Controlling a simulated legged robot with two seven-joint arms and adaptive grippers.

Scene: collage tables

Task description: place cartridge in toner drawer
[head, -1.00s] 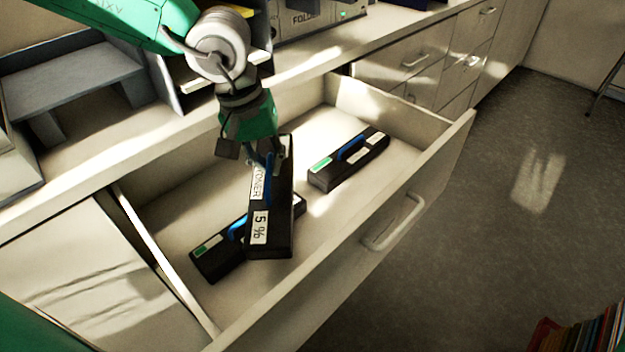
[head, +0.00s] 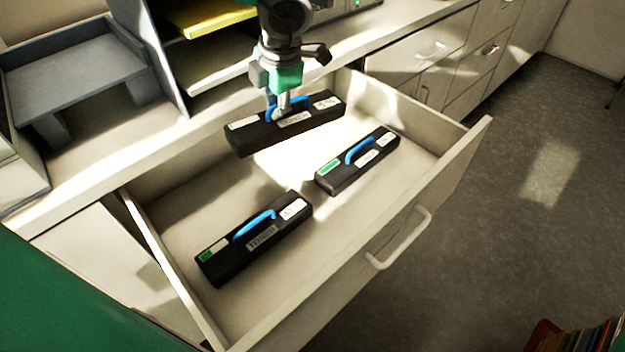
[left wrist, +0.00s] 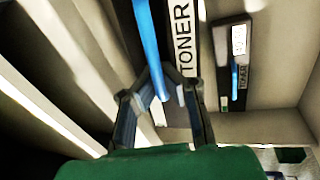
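My left gripper (head: 283,110) is shut on the blue handle of a black toner cartridge (head: 265,138). It holds this cartridge raised over the back of the open drawer (head: 340,276), roughly lengthwise along the back wall. In the left wrist view the fingers (left wrist: 158,97) are around the blue handle, beside the TONER label of the held cartridge (left wrist: 184,45). Two similar cartridges lie in the drawer, one at the front left (head: 250,250) and one at the right (head: 350,172). One lying cartridge also shows in the left wrist view (left wrist: 232,85). My right gripper is out of view.
The drawer's back wall and the counter edge (head: 80,200) run close behind the held cartridge. A grey stand (head: 75,72) and a shelf with a yellow sheet (head: 212,15) stand on the counter. Bare drawer floor shows between and around the lying cartridges.

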